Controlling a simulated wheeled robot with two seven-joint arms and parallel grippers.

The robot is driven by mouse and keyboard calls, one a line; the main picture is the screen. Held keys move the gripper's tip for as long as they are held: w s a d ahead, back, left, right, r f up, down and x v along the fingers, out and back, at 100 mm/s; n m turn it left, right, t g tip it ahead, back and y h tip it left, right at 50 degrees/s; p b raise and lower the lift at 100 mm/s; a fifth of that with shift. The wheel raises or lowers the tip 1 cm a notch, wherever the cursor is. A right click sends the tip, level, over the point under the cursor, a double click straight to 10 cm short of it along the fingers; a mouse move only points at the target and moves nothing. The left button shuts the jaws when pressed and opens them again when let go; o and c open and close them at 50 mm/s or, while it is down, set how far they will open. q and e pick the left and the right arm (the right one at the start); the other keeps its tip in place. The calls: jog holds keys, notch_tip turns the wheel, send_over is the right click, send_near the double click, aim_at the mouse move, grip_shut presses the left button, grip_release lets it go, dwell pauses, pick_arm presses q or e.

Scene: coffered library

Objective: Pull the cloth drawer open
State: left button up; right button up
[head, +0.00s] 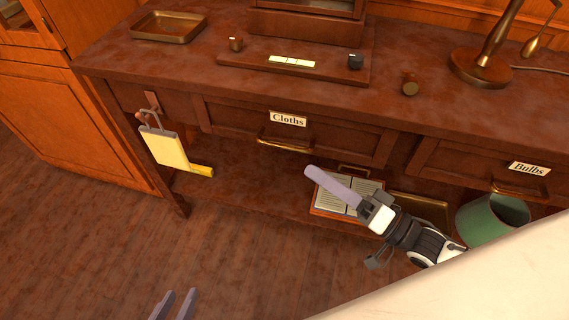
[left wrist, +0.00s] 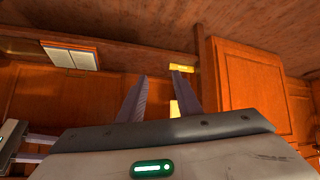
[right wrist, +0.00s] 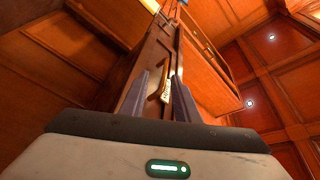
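The cloth drawer (head: 340,138) is a dark wood front under the bench top, with a white "Cloths" label (head: 288,119) and a brass bar handle (head: 284,145). It looks shut, flush with the bench front. My right gripper (head: 312,173) shows just below and right of that handle, apart from it.
A "Bulbs" drawer (head: 475,168) is at the right. An open book (head: 326,203) and a green bin (head: 480,222) are below. A lamp (head: 481,70) and tray (head: 167,27) stand on top.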

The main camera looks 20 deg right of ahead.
aim_at(283, 144)
jog(key=shift+y, duration=0.5)
jog(key=x, duration=0.3)
jog(key=b+x, duration=0.1)
jog(key=x, duration=0.2)
jog(key=r+x, duration=0.1)
jog(key=x, duration=0.3)
jog(key=shift+w+d+r, duration=0.1)
jog(key=shift+w+d, duration=0.05)
jog(key=shift+d, duration=0.2)
grip_shut()
